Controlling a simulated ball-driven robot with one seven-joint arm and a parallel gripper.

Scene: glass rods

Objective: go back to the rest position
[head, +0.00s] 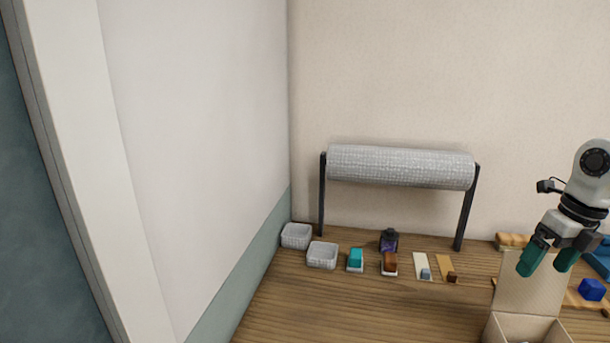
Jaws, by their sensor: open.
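My gripper (548,264) is at the right of the head view, with green fingers pointing down. Its two fingers are apart, with nothing seen between them. It hangs in front of or above the raised flap of an open cardboard box (528,297). How far it is from the flap I cannot tell. No glass rods can be made out.
A grey roll (400,167) on two dark posts stands by the wall. Two pale baskets (322,256), a teal block (355,257), a brown block (389,261) and small cards (422,266) line the wooden table (350,310). A blue block (591,289) lies right. The table's front left is clear.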

